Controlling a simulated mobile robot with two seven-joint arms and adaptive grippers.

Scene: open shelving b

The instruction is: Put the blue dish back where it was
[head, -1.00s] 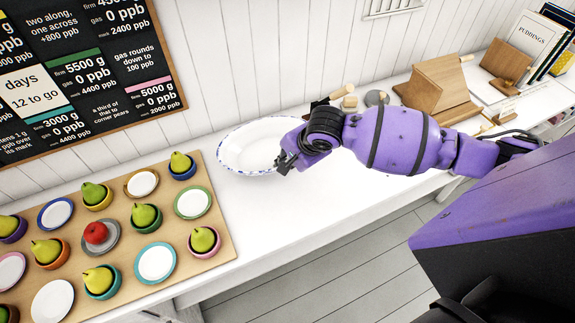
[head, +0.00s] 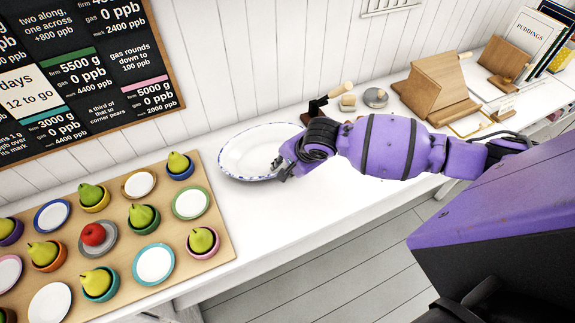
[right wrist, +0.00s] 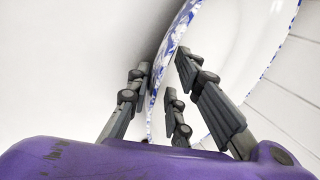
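The large white dish with a blue-patterned rim (head: 235,165) is on the white counter by the wall, left of my right gripper. My right gripper (head: 279,168) is at its near right edge. In the right wrist view, the fingers of this gripper (right wrist: 164,62) straddle the blue-patterned rim (right wrist: 178,38); a narrow gap shows between the left finger and the rim. A smaller blue-rimmed plate (head: 53,215) and a blue bowl (head: 181,175) with a pear are on the tan board (head: 215,240). My left gripper is not in view.
The tan board holds several coloured bowls with pears, plates, and a red apple (head: 93,234) on a grey plate. A wooden stand (head: 436,90), small blocks (head: 348,102) and a round grey item (head: 376,97) are at the back right. The front counter between is clear.

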